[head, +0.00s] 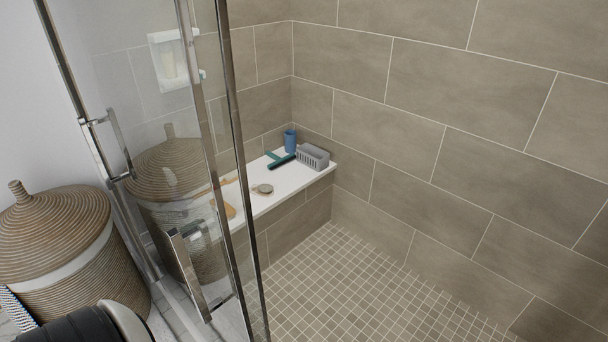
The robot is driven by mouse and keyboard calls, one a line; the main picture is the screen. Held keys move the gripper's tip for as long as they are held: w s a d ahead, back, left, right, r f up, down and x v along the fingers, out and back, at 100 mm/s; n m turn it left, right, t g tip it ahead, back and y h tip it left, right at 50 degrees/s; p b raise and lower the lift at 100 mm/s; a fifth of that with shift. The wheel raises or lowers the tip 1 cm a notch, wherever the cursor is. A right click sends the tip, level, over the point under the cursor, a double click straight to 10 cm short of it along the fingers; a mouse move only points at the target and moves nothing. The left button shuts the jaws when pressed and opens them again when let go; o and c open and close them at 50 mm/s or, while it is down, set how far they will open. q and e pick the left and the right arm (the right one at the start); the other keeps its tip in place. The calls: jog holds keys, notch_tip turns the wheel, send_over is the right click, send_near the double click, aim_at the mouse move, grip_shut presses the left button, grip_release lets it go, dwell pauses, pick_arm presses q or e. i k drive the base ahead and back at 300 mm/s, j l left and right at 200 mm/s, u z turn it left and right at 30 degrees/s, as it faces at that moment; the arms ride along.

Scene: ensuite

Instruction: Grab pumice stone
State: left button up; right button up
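A small grey rounded object (263,188), which looks like the pumice stone, lies on the white top of the shower bench (290,186). It is near the bench's front edge, just right of the glass door's metal edge, and nothing covers it. Neither of my grippers shows in the head view. Only a dark, rounded part that looks like my own arm shows at the bottom left, far from the stone.
A glass door (225,130) with metal handles stands in front of the bench's left part. A teal squeegee (280,160), blue cup (290,139), grey basket (313,156) and wooden brush (228,210) are on the bench. A wicker basket (60,250) stands left. The tiled floor (350,290) is clear.

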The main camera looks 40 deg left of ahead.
aim_at(263, 187)
jog(key=i+l+u, duration=0.1)
jog(key=i, duration=0.4)
jog(key=i+l+u, duration=0.15)
jog(key=i, duration=0.35)
jog(key=i+u, duration=0.8)
jog(key=u, duration=0.15)
